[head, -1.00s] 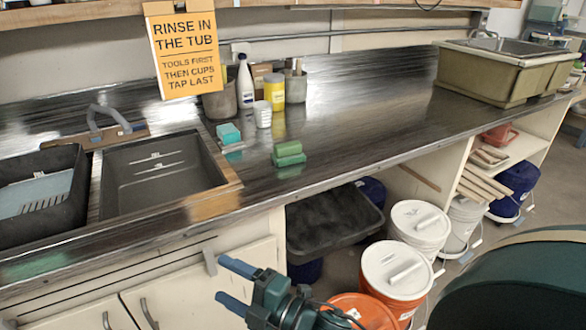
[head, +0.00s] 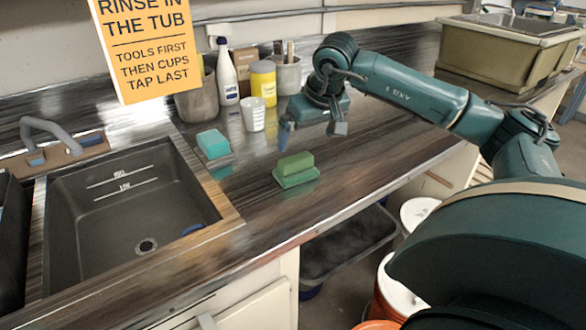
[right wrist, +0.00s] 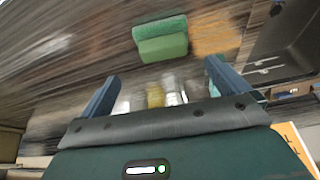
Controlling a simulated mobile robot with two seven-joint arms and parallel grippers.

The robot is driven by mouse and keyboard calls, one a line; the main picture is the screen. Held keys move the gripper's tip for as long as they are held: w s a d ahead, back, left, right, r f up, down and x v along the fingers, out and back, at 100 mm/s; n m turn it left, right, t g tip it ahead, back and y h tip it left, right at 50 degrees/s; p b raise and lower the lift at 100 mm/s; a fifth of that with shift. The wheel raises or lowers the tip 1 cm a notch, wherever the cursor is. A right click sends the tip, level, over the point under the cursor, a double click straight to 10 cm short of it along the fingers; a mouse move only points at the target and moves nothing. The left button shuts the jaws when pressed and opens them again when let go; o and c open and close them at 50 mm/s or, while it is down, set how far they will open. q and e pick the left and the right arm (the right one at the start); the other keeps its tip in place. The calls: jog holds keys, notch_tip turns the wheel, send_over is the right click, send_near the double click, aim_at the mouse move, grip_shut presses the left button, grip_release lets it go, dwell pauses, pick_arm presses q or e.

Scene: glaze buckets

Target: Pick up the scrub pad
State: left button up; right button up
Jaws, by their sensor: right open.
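A two-tone green block, which looks like the scrub pad (head: 296,165), lies on the counter right of the sink, lighter green above darker green. It also shows in the right wrist view (right wrist: 161,39), just beyond the fingertips and apart from them. My right gripper (head: 311,128) is open and empty above the counter, behind the green block in the head view. Its two blue fingers show apart in the right wrist view (right wrist: 163,73). A teal block (head: 213,143) sits on a grey base left of the green one. My left gripper is not in view.
The sink (head: 130,205) is at left. A white cup (head: 253,113), a yellow jar (head: 263,82), a white bottle (head: 227,75) and grey pots stand behind the blocks. An orange sign (head: 145,45) hangs above. The counter in front of the green block is clear.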

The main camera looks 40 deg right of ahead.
aim_at(296, 158)
jog(key=x, duration=0.6)
jog(key=shift+w+f, duration=0.15)
jog(key=shift+f, duration=0.1)
jog(key=shift+w+p+x, duration=0.25)
jog(key=shift+p+x, duration=0.4)
jog(key=shift+x, duration=2.05)
jog(key=shift+a+r, duration=0.15)
jog(key=shift+a, duration=0.05)
jog(key=shift+c, duration=0.3)
jog(key=c, duration=0.7)
jog(key=shift+o, duration=0.2)
jog(key=shift+r, duration=0.1)
notch_tip(296, 158, up, 10)
jog(key=shift+f+b, duration=0.1)
jog(key=shift+b, duration=0.2)
